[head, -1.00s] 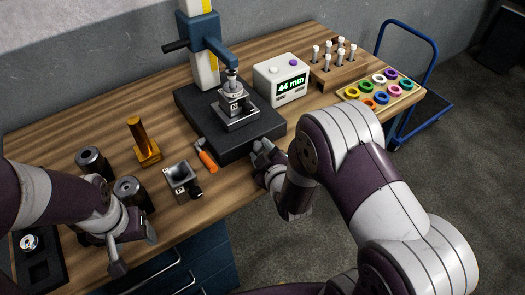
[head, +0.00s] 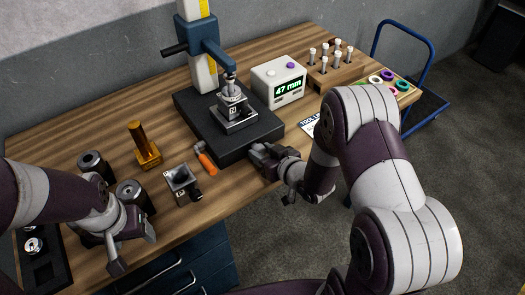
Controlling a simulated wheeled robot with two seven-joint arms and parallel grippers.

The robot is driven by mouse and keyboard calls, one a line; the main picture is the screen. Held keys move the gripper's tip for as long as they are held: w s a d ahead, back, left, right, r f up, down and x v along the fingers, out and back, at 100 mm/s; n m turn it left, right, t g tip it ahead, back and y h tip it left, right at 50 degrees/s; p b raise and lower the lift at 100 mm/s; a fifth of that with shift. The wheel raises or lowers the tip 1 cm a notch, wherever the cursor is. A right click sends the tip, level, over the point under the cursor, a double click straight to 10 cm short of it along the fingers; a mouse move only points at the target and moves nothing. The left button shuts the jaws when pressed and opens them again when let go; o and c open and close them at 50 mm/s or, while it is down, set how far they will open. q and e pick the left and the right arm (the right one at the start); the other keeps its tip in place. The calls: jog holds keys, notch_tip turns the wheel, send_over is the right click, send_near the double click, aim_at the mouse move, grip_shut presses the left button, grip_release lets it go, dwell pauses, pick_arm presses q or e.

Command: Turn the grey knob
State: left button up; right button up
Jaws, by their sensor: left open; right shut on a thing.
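My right gripper (head: 263,155) is shut at the front right edge of the black base (head: 213,139) of the measuring stand. The grey knob sits between its fingers and is almost wholly hidden by them. On the base, a grey metal block (head: 233,108) stands under the stand's blue arm (head: 213,54). The white display box (head: 277,79) behind reads 47 mm and has a purple button on top. My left gripper (head: 131,250) is open at the lower left, over the table's front edge, beside a dark cylinder (head: 132,195).
Pegs in a wooden rack (head: 331,69) and a tray of coloured rings (head: 402,92) are at the back right.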

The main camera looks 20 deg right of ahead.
jog(key=shift+m+y, duration=0.3)
jog(key=shift+m, duration=0.1)
dwell(0.3)
jog(key=o, duration=0.8)
jog(key=v, duration=1.2)
jog(key=shift+s+d+r, duration=0.2)
jog(key=shift+s, duration=0.05)
